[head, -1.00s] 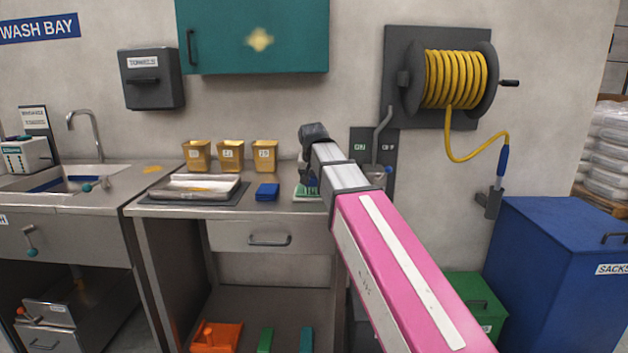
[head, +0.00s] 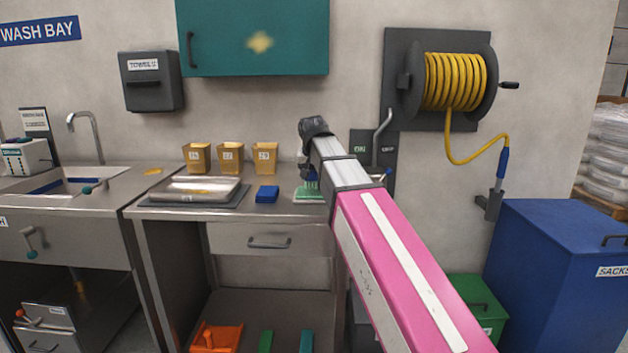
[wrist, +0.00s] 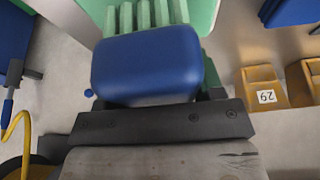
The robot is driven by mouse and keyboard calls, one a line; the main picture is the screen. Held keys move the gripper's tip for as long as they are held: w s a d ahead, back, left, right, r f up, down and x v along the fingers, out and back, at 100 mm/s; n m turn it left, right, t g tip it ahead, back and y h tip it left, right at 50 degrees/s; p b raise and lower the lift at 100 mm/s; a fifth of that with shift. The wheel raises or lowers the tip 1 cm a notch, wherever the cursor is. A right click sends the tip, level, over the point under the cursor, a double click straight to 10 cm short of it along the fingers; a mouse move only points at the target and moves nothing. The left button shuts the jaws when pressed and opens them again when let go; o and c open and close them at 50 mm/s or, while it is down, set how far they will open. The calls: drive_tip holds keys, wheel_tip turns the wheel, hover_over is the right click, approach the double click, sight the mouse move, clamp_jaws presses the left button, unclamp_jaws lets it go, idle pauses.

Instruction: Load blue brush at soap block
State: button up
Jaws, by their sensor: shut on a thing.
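The blue brush (wrist: 147,65) fills the middle of the wrist view as a smooth, rounded blue block. My gripper (wrist: 150,100) is shut on it; the brush hides most of the fingers. Just beyond the brush is a pale green ribbed block (wrist: 140,16), which looks like the soap block on a green base. In the head view the green block (head: 308,196) sits at the right end of the steel counter, with my gripper (head: 311,182) right over it. I cannot tell whether the brush touches the block.
A blue pad (head: 267,193) lies left of the green block. Three tan numbered bins (head: 231,156) stand along the wall. A pipe and switch panel (head: 378,155) are close behind my arm.

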drive_tip(key=shift+r, duration=2.15)
